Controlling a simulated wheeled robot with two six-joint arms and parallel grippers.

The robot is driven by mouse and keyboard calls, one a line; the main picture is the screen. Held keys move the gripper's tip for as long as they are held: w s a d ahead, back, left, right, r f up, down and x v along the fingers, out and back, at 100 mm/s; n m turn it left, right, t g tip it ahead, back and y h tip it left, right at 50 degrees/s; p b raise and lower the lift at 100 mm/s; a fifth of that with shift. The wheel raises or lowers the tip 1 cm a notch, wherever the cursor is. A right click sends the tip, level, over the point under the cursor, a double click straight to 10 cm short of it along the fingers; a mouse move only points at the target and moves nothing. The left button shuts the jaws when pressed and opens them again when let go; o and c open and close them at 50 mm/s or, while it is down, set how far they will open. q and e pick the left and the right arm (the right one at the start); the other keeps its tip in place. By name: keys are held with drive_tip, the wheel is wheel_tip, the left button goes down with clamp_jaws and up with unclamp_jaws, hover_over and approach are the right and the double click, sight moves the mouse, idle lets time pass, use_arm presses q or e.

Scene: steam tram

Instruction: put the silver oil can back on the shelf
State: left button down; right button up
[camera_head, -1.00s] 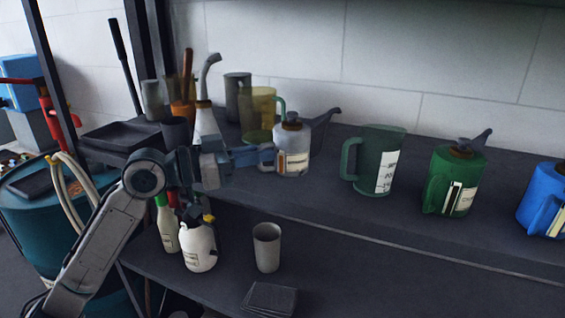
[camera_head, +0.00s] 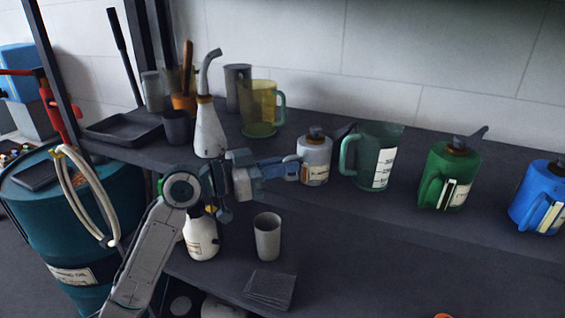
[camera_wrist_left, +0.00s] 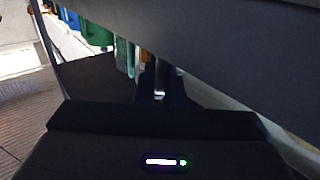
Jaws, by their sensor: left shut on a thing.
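The silver oil can (camera_head: 314,160) has a dark cap and a pale label. It is upright over the upper shelf (camera_head: 285,205), just left of the clear green jug (camera_head: 379,160). Its spout points right and is partly hidden behind that jug. My left gripper (camera_head: 296,170) reaches in from the left and is shut on the oil can's left side. I cannot tell whether the can's base touches the shelf. In the dark left wrist view, the fingers (camera_wrist_left: 160,82) show, but the can is not clear. My right gripper is not in view.
A green oil can (camera_head: 462,180) and a blue one (camera_head: 540,197) stand farther right. A yellow jug (camera_head: 258,105) and a white long-necked bottle (camera_head: 207,130) stand left. A grey cup (camera_head: 267,238) stands on the lower surface. Bare shelf lies in front of the jug.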

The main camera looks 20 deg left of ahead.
use_arm(q)
drive_tip(key=shift+f, duration=0.1)
drive_tip(key=c, duration=1.5)
unclamp_jaws()
